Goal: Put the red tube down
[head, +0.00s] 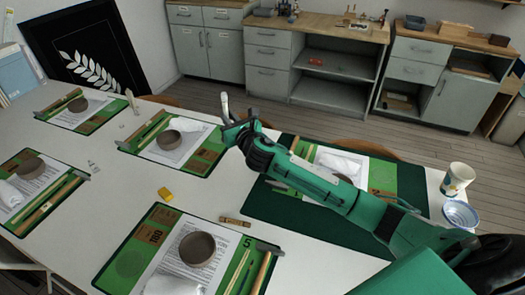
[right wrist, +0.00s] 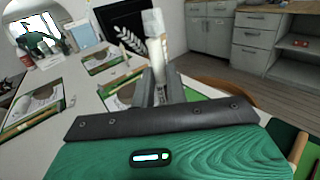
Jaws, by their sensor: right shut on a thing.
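My right gripper (head: 228,121) is raised above the far side of the table, shut on a slim pale tube (head: 224,102). The tube stands roughly upright and sticks up past the fingertips. It also shows in the right wrist view (right wrist: 156,52), between the two grey fingers (right wrist: 160,88), with a whitish upper end. I see no red on it; its lower part is hidden by the fingers. My left gripper is not in view.
The white table (head: 118,208) holds green mats with brown bowls (head: 197,248), papers and tools. A yellow block (head: 165,194) and a brown stick (head: 234,222) lie between mats. A paper cup (head: 457,178) stands at right. Grey cabinets (head: 268,65) stand behind.

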